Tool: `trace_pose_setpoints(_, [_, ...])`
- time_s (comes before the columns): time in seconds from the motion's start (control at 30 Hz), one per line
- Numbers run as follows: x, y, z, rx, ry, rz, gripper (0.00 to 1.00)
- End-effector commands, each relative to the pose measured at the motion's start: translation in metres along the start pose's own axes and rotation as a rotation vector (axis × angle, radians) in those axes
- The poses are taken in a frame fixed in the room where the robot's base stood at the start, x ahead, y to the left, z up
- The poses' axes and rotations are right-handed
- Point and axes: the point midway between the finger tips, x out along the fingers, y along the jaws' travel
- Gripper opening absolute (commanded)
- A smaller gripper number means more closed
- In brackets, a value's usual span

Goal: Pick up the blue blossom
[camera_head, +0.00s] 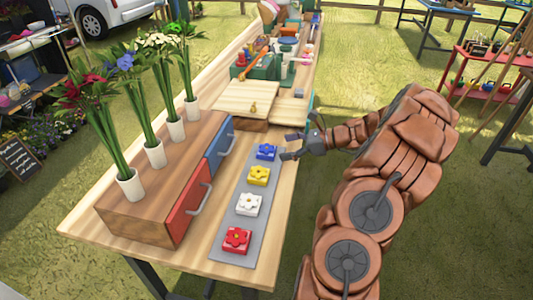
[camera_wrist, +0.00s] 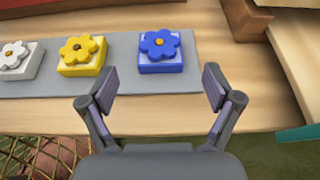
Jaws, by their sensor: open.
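The blue blossom (camera_head: 266,152) is a blue flower on a square blue block, at the far end of a grey strip (camera_head: 222,244) on the wooden table. In the wrist view the blue blossom (camera_wrist: 160,50) lies ahead of my gripper, roughly centred beyond the gap between the fingertips. My gripper (camera_head: 291,145) is open and empty, at the table's right edge just right of the blossom. Its two fingers show spread apart in the wrist view (camera_wrist: 158,87). Neither finger touches the blossom.
Yellow (camera_head: 259,175), white (camera_head: 249,204) and red (camera_head: 236,240) blossoms line the same strip nearer the camera. A wooden drawer box (camera_head: 140,224) with potted flowers stands to the left. A wooden board (camera_head: 246,99) lies beyond the strip.

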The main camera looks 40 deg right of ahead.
Motion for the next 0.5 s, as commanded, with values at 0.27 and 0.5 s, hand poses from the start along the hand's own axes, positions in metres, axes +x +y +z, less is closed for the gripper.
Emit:
trace_pose_setpoints(0.27, [0.027, 0.001, 0.002, -0.001, 0.000, 0.005, 0.90])
trace_pose_setpoints(0.5, [0.059, 0.000, 0.002, -0.002, 0.002, 0.003, 0.90])
